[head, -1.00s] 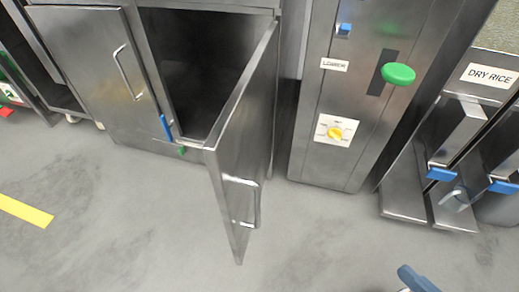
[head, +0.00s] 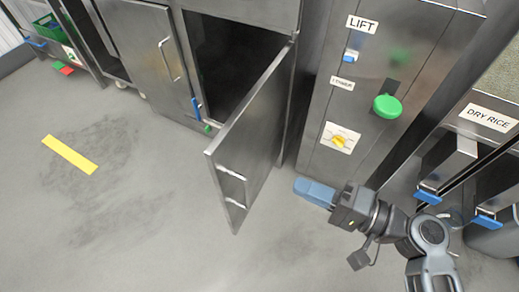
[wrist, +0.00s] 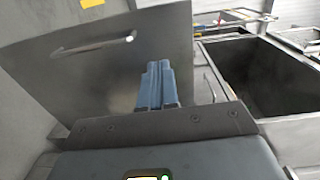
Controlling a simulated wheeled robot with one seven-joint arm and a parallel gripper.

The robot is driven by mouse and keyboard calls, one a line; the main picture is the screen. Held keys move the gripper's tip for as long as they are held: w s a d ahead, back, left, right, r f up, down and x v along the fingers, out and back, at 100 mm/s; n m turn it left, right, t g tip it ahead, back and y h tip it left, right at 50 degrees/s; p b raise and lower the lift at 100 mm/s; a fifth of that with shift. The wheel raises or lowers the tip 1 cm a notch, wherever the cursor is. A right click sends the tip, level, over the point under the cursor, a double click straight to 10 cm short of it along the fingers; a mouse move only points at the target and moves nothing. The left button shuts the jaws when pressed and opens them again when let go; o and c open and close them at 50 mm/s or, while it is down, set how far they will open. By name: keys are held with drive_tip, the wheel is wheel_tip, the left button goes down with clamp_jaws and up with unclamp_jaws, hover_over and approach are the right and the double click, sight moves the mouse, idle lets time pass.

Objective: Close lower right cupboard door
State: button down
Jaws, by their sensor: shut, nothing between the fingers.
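The lower right cupboard door (head: 246,140) is a grey steel panel. It stands wide open, swung out from its hinge on the right side of the cupboard opening (head: 232,62). Its bar handle (head: 232,188) is near the free edge. In the wrist view the door (wrist: 100,72) fills the left, with its handle (wrist: 92,46) near the top. My gripper (head: 300,187) is to the right of the door in the head view, low over the floor. Its blue fingers (wrist: 156,84) are together and empty, pointing toward the door. I cannot tell whether they touch it.
The left cupboard door (head: 145,57) is shut. A steel lift panel (head: 318,112) with a green knob (head: 387,106) stands right of the opening. Dry rice dispensers (head: 446,160) stand at the right.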

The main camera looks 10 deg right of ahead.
drive_tip(key=b, duration=0.1)
approach(229, 153)
drive_tip(key=shift+y, duration=0.3)
drive_tip(key=x, duration=0.6)
drive_tip(key=shift+w+a, duration=0.3)
